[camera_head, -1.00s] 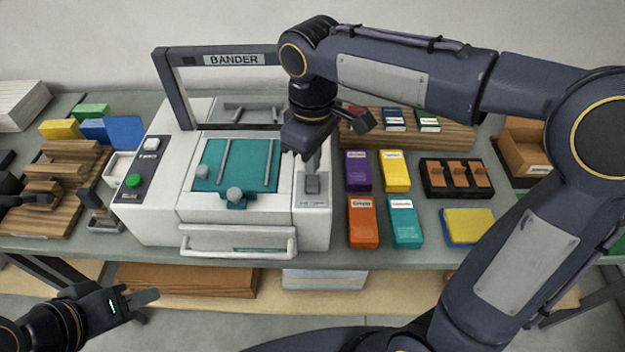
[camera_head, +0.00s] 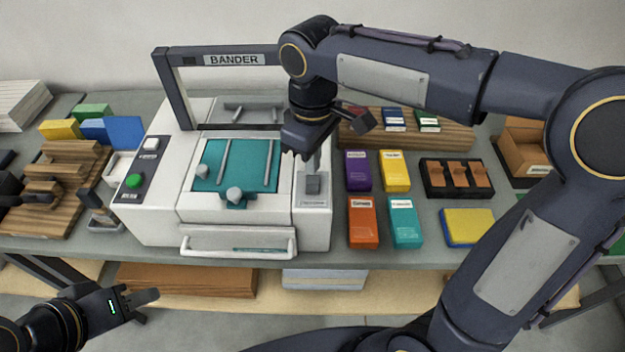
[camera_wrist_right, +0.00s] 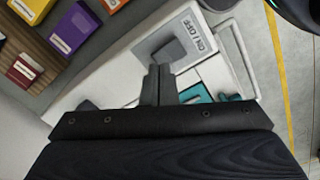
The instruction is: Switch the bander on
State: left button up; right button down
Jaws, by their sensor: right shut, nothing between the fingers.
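The bander (camera_head: 234,59) is a white machine with a dark arch and a teal bed, standing on the grey table. Its grey rocker switch (camera_head: 313,184) sits on a plate on the right side of its top. In the right wrist view the switch (camera_wrist_right: 172,50) is on a plate marked ON/OFF. My right gripper (camera_head: 313,168) is shut and empty, pointing down at the switch; in the right wrist view its fingertips (camera_wrist_right: 160,72) are right by the switch, and I cannot tell if they touch. My left gripper (camera_head: 150,297) is low at the left, away from the bander.
Purple, yellow, orange and teal boxes (camera_head: 363,222) stand right of the bander. A black tray (camera_head: 428,190) and a blue-yellow sponge-like block (camera_head: 468,228) lie further right. A wooden rack (camera_head: 62,160) and a small stand are at the left.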

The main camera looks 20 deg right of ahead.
jog(key=shift+f, duration=0.1)
jog(key=shift+f+b, duration=0.85)
jog(key=shift+f, duration=0.25)
jog(key=shift+s+f, duration=0.15)
jog(key=shift+f, duration=0.1)
jog(key=shift+r+p, duration=0.35)
notch_tip(320, 180, up, 6)
jog(key=p, duration=0.6)
jog(key=shift+r, duration=0.25)
